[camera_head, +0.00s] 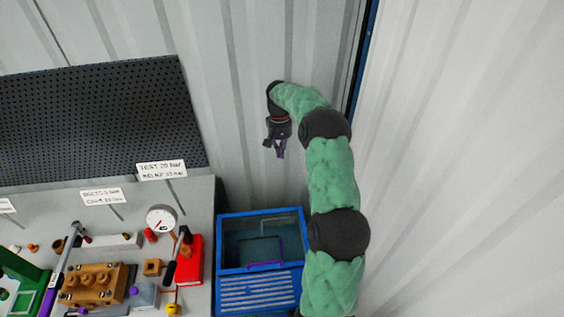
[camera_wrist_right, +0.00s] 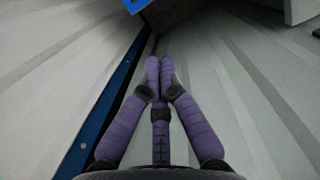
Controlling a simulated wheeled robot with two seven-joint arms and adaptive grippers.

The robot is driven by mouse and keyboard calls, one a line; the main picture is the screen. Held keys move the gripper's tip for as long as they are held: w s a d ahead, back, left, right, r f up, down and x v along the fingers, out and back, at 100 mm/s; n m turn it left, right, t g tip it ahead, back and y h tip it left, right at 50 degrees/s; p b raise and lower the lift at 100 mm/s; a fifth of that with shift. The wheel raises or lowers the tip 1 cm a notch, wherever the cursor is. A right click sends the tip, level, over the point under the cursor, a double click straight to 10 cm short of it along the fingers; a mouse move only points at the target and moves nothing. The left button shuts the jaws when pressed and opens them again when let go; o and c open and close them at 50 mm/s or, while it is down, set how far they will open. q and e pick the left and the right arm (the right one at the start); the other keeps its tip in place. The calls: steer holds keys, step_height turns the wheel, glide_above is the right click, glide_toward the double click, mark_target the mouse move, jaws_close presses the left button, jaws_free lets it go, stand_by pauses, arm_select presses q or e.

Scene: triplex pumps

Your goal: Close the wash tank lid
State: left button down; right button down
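The blue wash tank (camera_head: 222,245) stands on the floor right of the bench. Its blue-framed upper part shows a dark teal inside, with a dark rectangular shape and a purple bar (camera_head: 265,265) near the front. I cannot tell clearly which part is the lid or how it lies. My right gripper (camera_head: 277,150) hangs in front of the wall, above and behind the tank in the picture, apart from it. In the right wrist view the purple fingers (camera_wrist_right: 159,65) are together, with nothing visible between them. My left gripper is out of view.
The bench at left holds a gauge (camera_head: 161,220), a red block (camera_head: 190,262), a brass-coloured pump block (camera_head: 93,284) and sign plates. A dark pegboard (camera_head: 95,120) stands behind it. Corrugated walls close in behind and at right. My right arm passes beside the tank's right edge.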

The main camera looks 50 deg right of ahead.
steer(key=s+a, duration=0.1)
steer(key=s+f, duration=0.1)
steer(key=s+a, duration=0.1)
steer(key=shift+s+a+f+p, duration=0.1)
steer(key=shift+a+f+p, duration=0.15)
steer(key=shift+a+p, duration=0.15)
